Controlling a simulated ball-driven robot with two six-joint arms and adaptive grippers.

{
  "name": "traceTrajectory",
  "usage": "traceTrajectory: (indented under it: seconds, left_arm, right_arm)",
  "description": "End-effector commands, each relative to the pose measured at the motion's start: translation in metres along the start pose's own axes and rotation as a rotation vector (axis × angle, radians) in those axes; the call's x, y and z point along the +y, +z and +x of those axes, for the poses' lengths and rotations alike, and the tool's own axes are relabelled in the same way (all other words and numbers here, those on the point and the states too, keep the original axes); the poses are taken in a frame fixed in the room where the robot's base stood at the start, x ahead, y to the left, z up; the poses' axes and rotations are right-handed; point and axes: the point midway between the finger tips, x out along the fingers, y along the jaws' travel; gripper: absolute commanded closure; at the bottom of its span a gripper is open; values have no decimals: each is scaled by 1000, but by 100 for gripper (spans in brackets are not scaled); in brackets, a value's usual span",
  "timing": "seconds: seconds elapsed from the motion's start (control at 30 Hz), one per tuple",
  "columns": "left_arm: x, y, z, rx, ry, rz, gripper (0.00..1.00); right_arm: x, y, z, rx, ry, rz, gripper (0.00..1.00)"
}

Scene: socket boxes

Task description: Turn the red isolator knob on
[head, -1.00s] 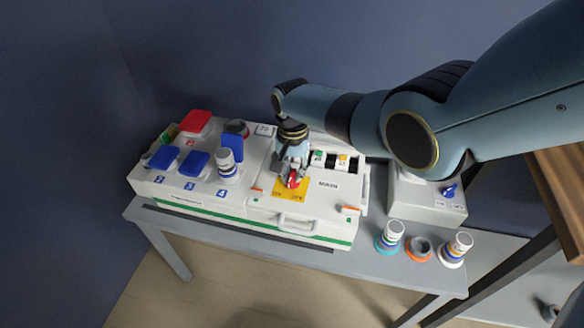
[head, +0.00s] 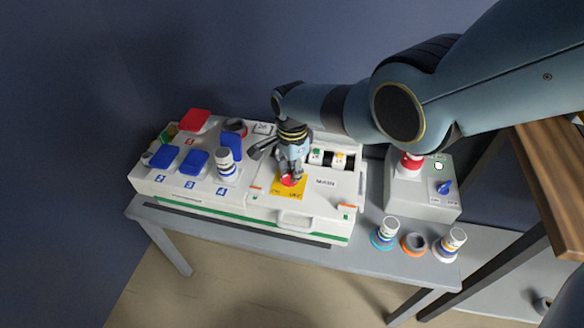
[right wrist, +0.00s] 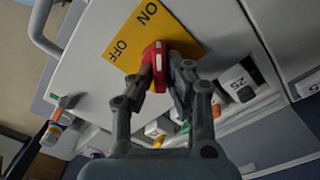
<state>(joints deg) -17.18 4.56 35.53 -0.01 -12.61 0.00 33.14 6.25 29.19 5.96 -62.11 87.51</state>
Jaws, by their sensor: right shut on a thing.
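The red isolator knob (head: 291,181) sits on a yellow plate (head: 289,193) on the white socket box. In the right wrist view the red knob (right wrist: 157,62) is between the finger pads, and the plate (right wrist: 130,35) shows the words ON and OFF. My right gripper (head: 291,176) is shut on the knob, coming down from above. It also shows in the right wrist view (right wrist: 160,84), its fingers on both sides of the knob. The fingers hide part of the knob, and I cannot tell exactly which mark it points to. My left gripper is not in view.
Blue socket lids (head: 195,162), a red lid (head: 194,119) and a blue-striped plug (head: 226,162) are left of the knob. Breaker switches (head: 340,159) are close on its right. A grey box with a blue knob (head: 444,188) stands further right. Loose plugs (head: 384,234) stand in front.

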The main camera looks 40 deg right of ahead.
Motion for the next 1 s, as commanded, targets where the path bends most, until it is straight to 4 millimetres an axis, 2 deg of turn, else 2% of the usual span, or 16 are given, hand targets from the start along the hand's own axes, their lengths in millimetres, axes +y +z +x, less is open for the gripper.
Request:
traceTrajectory:
  seconds: [0.57,0.6,0.73,1.0]
  left_arm:
    - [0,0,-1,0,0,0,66]
    - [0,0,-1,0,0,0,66]
    - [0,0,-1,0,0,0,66]
    - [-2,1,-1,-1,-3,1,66]
  right_arm:
    - [0,0,0,0,1,31,100]
    - [0,0,0,0,1,31,83]
    - [0,0,0,0,1,31,66]
    - [0,0,0,0,0,30,64]
